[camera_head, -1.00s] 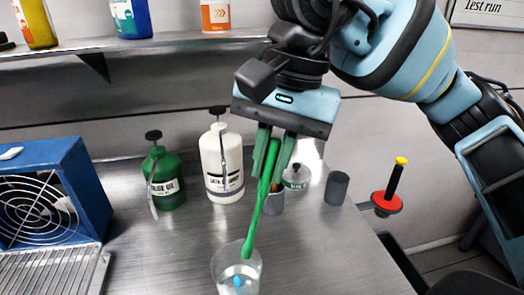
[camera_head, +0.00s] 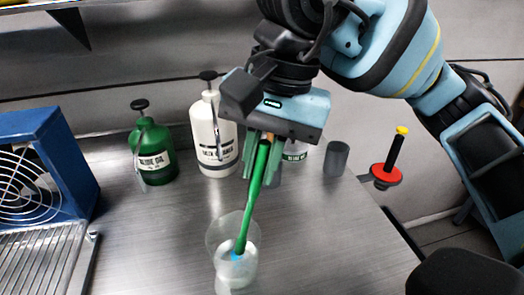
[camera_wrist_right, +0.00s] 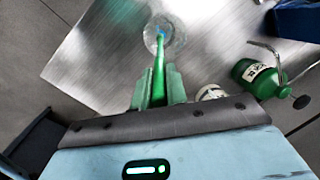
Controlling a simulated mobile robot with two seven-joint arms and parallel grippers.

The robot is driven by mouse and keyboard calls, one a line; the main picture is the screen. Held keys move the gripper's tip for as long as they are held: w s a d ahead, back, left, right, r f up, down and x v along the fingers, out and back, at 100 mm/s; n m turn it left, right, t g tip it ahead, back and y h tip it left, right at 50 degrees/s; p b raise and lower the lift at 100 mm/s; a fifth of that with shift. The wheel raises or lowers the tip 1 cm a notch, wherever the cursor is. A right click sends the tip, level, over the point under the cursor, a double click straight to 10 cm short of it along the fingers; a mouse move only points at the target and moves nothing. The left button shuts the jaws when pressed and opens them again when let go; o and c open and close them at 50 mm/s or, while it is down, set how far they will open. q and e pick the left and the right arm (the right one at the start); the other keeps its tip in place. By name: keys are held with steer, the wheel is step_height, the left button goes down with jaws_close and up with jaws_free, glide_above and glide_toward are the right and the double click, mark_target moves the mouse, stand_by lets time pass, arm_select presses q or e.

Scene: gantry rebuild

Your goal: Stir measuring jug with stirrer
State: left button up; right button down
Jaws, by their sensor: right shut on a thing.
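The stirrer is a green rod (camera_head: 251,197) slanting down from my right gripper (camera_head: 262,165), which is shut on its upper end. Its lower tip is inside the clear measuring jug (camera_head: 222,266), by a small blue thing at the bottom of it. In the right wrist view the stirrer (camera_wrist_right: 159,70) runs from the gripper (camera_wrist_right: 158,88) to the round mouth of the jug (camera_wrist_right: 176,48). The jug stands upright on the metal table (camera_head: 150,245). My left gripper is not in view.
A green oil bottle (camera_head: 158,158) and a white pump bottle (camera_head: 205,150) stand behind the jug. A grey cylinder (camera_head: 336,158) is near the table's right edge. A blue fan box (camera_head: 60,140) is at left. The table around the jug is clear.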

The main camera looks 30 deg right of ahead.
mark_target(253, 190)
steer(key=shift+a+f+b, duration=0.2)
steer(key=shift+f+b, duration=0.3)
steer(key=shift+f, duration=0.55)
steer(key=shift+w+a+f+b, duration=0.1)
steer(key=shift+a+f+b, duration=0.1)
steer(key=shift+f+b, duration=0.65)
steer(key=shift+f, duration=0.5)
steer(key=shift+a, duration=0.1)
